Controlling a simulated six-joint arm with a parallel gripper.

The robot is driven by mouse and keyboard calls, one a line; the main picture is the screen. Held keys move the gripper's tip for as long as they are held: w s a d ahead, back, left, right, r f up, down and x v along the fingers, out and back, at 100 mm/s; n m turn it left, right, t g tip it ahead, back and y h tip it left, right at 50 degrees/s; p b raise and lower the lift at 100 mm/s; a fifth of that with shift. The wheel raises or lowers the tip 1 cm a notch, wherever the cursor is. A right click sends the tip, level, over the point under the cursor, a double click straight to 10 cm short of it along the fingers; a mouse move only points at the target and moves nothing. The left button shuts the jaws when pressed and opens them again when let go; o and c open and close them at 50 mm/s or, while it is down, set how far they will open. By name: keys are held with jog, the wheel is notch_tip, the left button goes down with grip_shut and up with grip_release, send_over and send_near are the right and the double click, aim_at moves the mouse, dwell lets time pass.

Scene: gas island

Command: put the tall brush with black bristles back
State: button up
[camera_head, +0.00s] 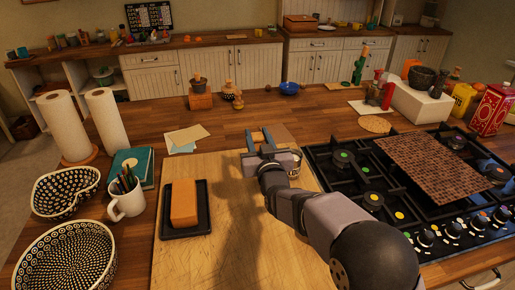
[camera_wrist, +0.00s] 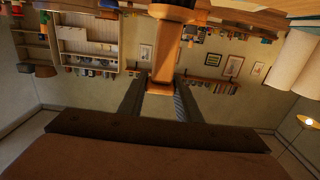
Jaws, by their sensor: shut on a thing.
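My gripper (camera_head: 262,142) is held out above the far right part of the wooden board, beside the hob. In the wrist view its fingers (camera_wrist: 160,102) are closed on the orange-brown handle of the brush (camera_wrist: 166,55). The handle widens toward the top edge of that picture.
The board (camera_head: 225,245) carries a black tray (camera_head: 206,225) with an orange block. The hob (camera_head: 350,190) is to the right. A mug of pens (camera_head: 127,203), bowls and paper rolls stand left.

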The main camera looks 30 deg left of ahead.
aim_at(258, 148)
jog(key=shift+f+p, duration=0.6)
jog(key=shift+f, duration=1.5)
jog(key=shift+f+b, duration=0.25)
jog(key=shift+b, duration=0.1)
jog(key=o, duration=1)
jog(key=shift+o, duration=0.2)
jog(key=shift+r+p, duration=0.25)
jog(key=shift+p, duration=0.05)
jog(key=b+v, duration=0.3)
jog(key=v, duration=0.9)
jog(key=shift+b, duration=0.35)
